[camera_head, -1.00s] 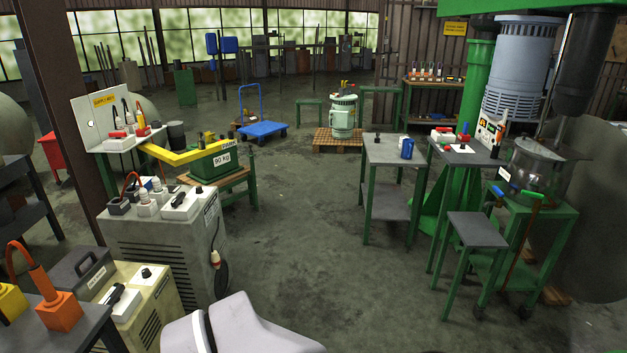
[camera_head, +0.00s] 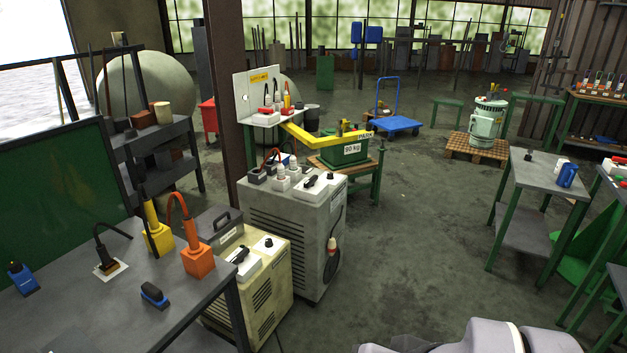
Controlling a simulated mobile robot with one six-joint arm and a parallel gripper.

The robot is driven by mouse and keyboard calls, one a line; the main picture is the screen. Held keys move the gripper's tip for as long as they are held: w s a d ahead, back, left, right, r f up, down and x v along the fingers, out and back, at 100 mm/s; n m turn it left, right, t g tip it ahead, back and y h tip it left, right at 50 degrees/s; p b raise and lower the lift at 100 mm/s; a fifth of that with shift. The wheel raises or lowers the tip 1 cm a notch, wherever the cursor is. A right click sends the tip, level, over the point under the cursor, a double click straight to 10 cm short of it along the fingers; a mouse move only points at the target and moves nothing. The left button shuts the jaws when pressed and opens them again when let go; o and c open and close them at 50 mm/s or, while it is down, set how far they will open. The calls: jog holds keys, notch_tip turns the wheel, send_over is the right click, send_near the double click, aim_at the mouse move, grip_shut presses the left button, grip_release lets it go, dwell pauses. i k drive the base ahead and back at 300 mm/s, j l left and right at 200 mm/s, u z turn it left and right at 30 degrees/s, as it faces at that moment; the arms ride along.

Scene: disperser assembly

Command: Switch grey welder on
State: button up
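The grey welder (camera_head: 294,226) is a tall grey cabinet left of the picture's middle, with vents on its front and a dark cable on its right side. On its top are a white switch box with a black handle (camera_head: 316,183), white knobs (camera_head: 282,180) and dark sockets (camera_head: 258,176). I cannot tell the switch's setting at this size. A cream-coloured welder (camera_head: 262,290) stands in front of it, to the lower left. Part of my arm shows at the bottom right edge, apart from the welder. My gripper is not in view.
A dark table (camera_head: 90,310) with orange (camera_head: 197,258) and yellow (camera_head: 158,235) cabled tools fills the lower left. A yellow beam (camera_head: 325,144) and green box lie behind the welder. The floor (camera_head: 410,240) to its right is clear up to a grey-topped table (camera_head: 545,174).

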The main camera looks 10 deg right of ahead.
aim_at(311, 182)
jog(key=i+l+u, duration=0.45)
jog(key=i+l, duration=0.25)
jog(key=i+l+u, duration=0.25)
jog(key=i+l, duration=0.2)
jog(key=i+l+u, duration=0.2)
jog(key=l, duration=0.35)
jog(key=i+l+u, duration=0.25)
jog(key=l, duration=0.3)
jog(key=i+l+u, duration=0.2)
jog(key=i+l, duration=0.15)
jog(key=l, duration=0.25)
jog(key=i+l+u, duration=0.25)
jog(key=l, duration=0.4)
jog(key=l+u, duration=0.2)
jog(key=l, duration=0.4)
jog(key=i+j+z, duration=0.45)
jog(key=j+z, duration=0.15)
